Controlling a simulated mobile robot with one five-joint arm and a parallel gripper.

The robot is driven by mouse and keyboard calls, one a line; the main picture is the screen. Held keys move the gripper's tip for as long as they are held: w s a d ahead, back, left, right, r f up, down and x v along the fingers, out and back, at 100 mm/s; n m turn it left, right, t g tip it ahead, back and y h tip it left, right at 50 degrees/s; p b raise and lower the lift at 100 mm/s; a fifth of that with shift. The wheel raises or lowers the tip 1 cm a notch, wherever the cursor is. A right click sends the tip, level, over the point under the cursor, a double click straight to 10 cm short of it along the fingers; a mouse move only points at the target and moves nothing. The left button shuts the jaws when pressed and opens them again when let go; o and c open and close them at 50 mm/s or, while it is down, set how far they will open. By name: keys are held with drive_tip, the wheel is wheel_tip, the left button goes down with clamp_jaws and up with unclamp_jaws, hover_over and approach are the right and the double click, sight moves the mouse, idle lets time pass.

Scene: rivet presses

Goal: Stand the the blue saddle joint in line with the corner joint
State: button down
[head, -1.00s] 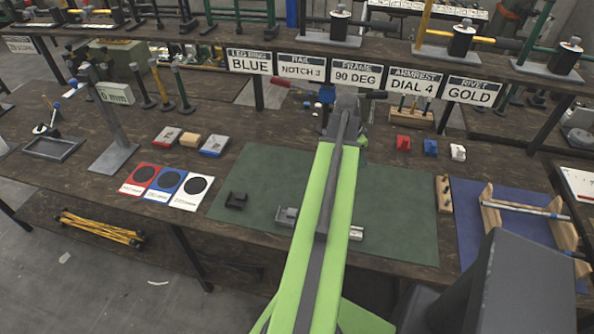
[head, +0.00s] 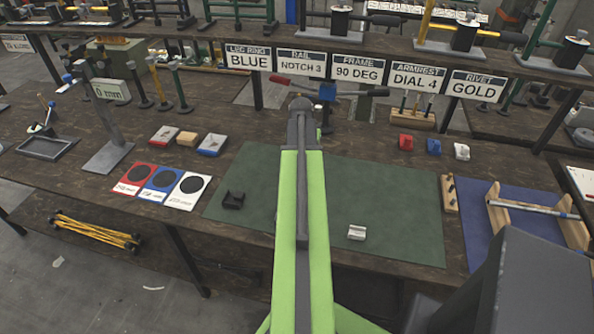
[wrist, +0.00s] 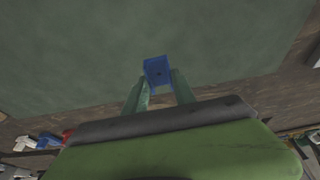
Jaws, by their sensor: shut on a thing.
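My gripper (wrist: 158,80) is shut on the blue saddle joint (wrist: 157,70), a small blue block with a dark hole, held between its green fingers. In the wrist view the green mat lies beyond the block. In the head view my arm hides the gripper and the held joint. A pale grey joint (head: 357,232) lies on the green mat (head: 390,205), right of my arm. A dark notched block (head: 233,199) is on the mat's left part. I cannot tell which piece is the corner joint.
Red (head: 406,142), blue (head: 433,146) and white (head: 461,151) blocks sit behind the mat at right. A wooden rack (head: 495,210) stands at right. The mat's right part is mostly clear.

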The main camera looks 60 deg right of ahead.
drive_tip(key=w, duration=0.1)
drive_tip(key=w+f, duration=0.1)
drive_tip(key=shift+w+a+f+b, duration=0.3)
drive_tip(key=shift+w+a+b, duration=0.05)
drive_tip(key=shift+a, duration=0.05)
wheel_tip(320, 180, down, 4)
drive_tip(key=b, duration=0.4)
drive_tip(key=shift+f, duration=0.2)
drive_tip(key=shift+r, duration=0.25)
drive_tip(key=c, duration=1.5)
unclamp_jaws()
drive_tip(key=shift+f, duration=0.2)
drive_tip(key=o, duration=0.5)
drive_tip(key=shift+c, duration=0.2)
drive_tip(key=shift+r, duration=0.15)
drive_tip(key=p+v, duration=1.1)
drive_tip(key=v, duration=0.1)
drive_tip(key=shift+p, duration=0.3)
